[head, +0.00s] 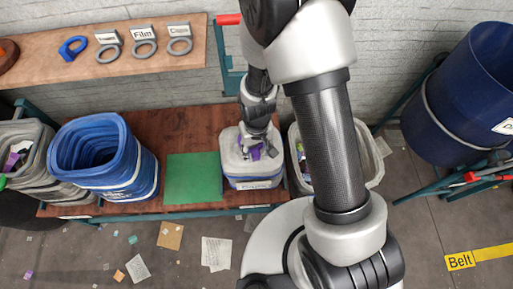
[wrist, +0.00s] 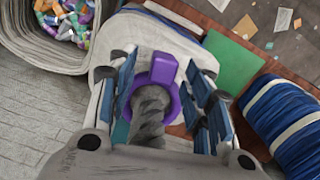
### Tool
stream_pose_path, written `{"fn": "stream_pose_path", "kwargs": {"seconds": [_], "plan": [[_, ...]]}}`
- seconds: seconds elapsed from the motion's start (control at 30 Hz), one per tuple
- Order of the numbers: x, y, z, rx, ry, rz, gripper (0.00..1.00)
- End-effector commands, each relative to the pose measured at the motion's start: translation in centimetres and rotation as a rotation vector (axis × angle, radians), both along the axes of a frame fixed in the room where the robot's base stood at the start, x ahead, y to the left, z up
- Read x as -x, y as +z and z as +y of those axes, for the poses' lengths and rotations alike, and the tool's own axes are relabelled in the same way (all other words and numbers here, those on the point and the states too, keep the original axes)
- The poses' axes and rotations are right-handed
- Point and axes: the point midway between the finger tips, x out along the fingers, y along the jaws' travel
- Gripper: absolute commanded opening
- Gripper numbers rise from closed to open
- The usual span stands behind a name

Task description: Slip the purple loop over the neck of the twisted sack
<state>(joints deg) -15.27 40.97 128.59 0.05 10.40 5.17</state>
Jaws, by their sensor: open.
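The twisted sack (head: 236,163) is pale grey with a blue band and stands on the brown bench, below my gripper (head: 259,148). Its grey twisted neck (wrist: 149,112) rises toward the camera in the wrist view. The purple loop (wrist: 173,101), with a square tab on its far side, appears around the neck in the wrist view. In the head view only bits of the loop (head: 256,153) show among the fingers. My gripper (wrist: 166,85) is open, with its blue-padded fingers on either side of the loop and neck. The near side of the loop is partly hidden by the neck.
A green mat (head: 193,179) and a blue ribbed bin (head: 132,170) are left of the sack. A pale bin (head: 375,155) of mixed scraps is close on the right. Grey tags and a blue loop (head: 72,47) lie on the wooden shelf (head: 50,66). Scraps litter the floor.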

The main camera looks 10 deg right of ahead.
Motion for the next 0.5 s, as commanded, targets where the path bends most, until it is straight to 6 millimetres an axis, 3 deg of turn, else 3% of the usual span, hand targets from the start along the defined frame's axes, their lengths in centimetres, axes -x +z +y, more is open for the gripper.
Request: {"fn": "stream_pose_path", "kwargs": {"seconds": [0.23, 0.5], "plan": [[-0.1, 1.7, 0.0, -0.001, 0.0, -0.004, 0.46], [-0.2, 7.4, 0.0, -0.002, 0.0, -0.007, 0.46]]}}
